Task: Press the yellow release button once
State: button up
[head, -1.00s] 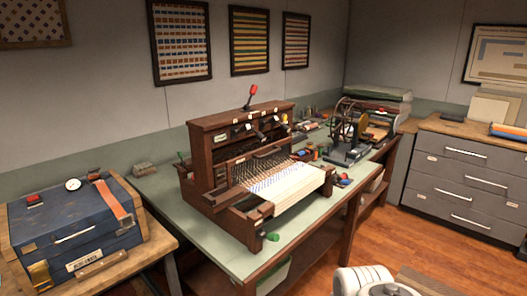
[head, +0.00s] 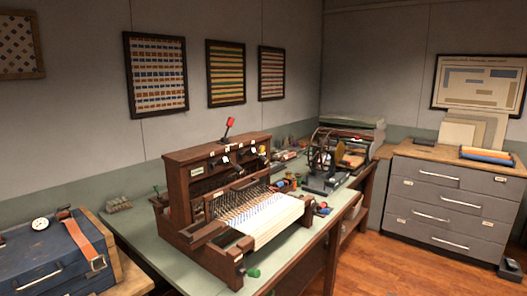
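A wooden table loom (head: 217,160) stands on the green-topped workbench. A small yellow part (head: 262,150) shows at the right end of its upper front rail; it looks like a button or knob, but is too small to tell whether it is pressed. A red-tipped lever (head: 229,124) stands up from the loom's top, and black and white levers sit on the front rail. White cloth with blue marks lies at the loom's front. My gripper is not in view.
The workbench (head: 137,234) is partly bare left of the loom. A blue case (head: 45,262) with an orange strap sits at lower left. A spoked wheel device (head: 325,155) stands behind the loom. Grey drawers (head: 445,205) stand at right. Wooden floor (head: 400,262) is open at lower right.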

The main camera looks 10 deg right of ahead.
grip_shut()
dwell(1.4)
